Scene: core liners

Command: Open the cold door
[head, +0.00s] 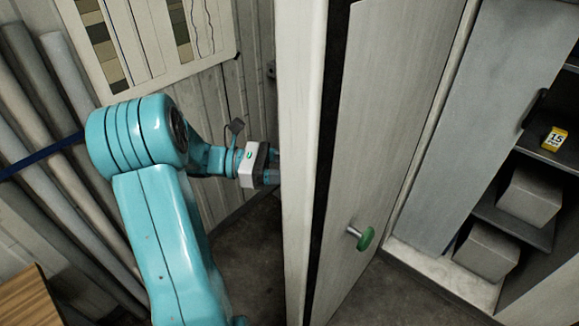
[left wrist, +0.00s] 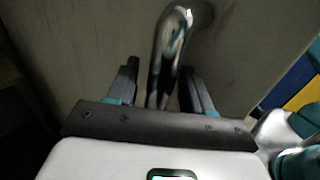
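The cold door (head: 375,130) stands ajar, its thick pale edge (head: 301,130) towards me in the head view. A dark seal strip runs along that edge, and a green knob on a metal stem (head: 365,238) sticks out of the face at the right. My left gripper (head: 270,178) is at the left side of the door, its fingertips hidden behind the door edge. In the left wrist view a curved shiny metal handle (left wrist: 171,45) on the door lies between its two spread fingers (left wrist: 163,85), with a gap showing on the left. My right gripper is in neither view.
Long tubes (head: 60,160) lean at the left, below a wall board (head: 150,40). Bare floor shows below the door.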

